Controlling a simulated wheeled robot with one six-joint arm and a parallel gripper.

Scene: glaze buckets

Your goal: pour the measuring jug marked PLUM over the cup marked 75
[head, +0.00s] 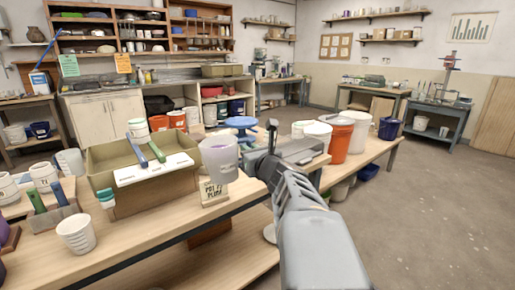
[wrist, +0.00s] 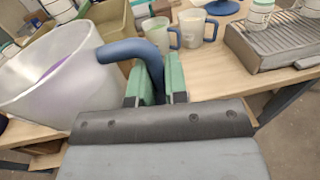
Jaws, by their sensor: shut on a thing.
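My gripper (head: 250,160) is shut on the dark blue handle (wrist: 135,48) of a translucent measuring jug (head: 219,160), which has purple in it. In the wrist view the jug (wrist: 48,80) fills the left side, with the handle between my green fingers. No PLUM marking on the jug can be read. A small card (head: 213,192) below the jug has lettering that seems to include PLUM. White cups (head: 43,176) with small dark markings stand at the left; I cannot tell which is marked 75.
An olive bin (head: 125,195) with a white board and brushes across it stands left of the jug. A ribbed white cup (head: 76,236) is at the front left. An orange bucket (head: 337,140) and white buckets stand at the right. Two other handled jugs (wrist: 160,32) show in the wrist view.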

